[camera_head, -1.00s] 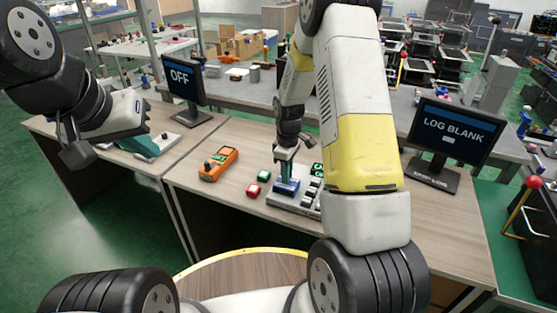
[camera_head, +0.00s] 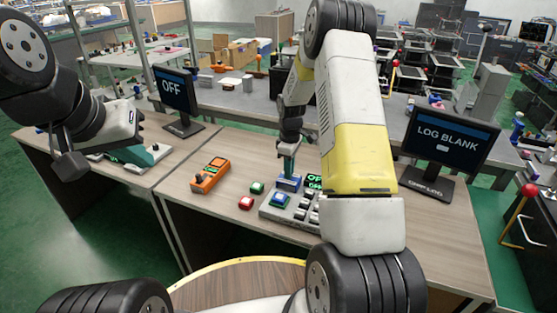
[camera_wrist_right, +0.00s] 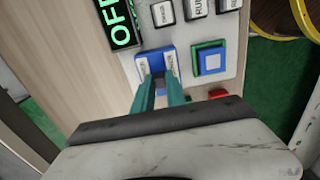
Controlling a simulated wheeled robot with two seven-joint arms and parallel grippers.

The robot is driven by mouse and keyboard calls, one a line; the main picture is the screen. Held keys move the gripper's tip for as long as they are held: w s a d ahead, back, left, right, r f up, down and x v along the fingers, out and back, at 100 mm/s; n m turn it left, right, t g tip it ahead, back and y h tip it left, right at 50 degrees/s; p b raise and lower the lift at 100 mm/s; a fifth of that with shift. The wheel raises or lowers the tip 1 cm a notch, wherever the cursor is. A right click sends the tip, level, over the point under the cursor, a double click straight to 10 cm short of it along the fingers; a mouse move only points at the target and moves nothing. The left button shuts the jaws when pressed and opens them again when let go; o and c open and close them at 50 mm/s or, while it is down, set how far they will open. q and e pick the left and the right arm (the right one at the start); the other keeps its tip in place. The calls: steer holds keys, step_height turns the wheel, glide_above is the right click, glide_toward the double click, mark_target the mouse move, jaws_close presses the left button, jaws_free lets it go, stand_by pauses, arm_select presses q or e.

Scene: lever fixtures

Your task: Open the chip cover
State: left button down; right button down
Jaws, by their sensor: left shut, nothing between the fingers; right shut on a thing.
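The chip cover (camera_head: 287,183) is a small blue piece on the grey panel (camera_head: 270,212). It also shows in the right wrist view (camera_wrist_right: 150,62), beside a blue-and-white square in a green frame (camera_wrist_right: 211,62). My right gripper (camera_head: 288,174) reaches straight down, its teal fingers shut on the blue cover; the wrist view shows the fingertips (camera_wrist_right: 160,76) on it. The square (camera_head: 280,199) lies uncovered in front of the cover in the head view. My left gripper (camera_head: 138,151) is raised at the left, away from the panel, its fingertips hard to make out.
A green display (camera_head: 314,181) on the panel is partly hidden by my right arm. A green button (camera_head: 257,187), a red button (camera_head: 246,203) and an orange device (camera_head: 210,175) sit to the left. Monitors read "OFF" (camera_head: 174,88) and "LOG BLANK" (camera_head: 449,140). The front left tabletop is clear.

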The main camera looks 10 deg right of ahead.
steer(key=shift+w+d+r, duration=0.1)
steer(key=shift+w+d, duration=0.05)
steer(key=shift+w, duration=0.1)
steer(key=c, duration=1.4)
jaws_free()
steer(key=shift+o, duration=0.2)
step_height(320, 180, up, 8)
steer(key=shift+f, duration=0.15)
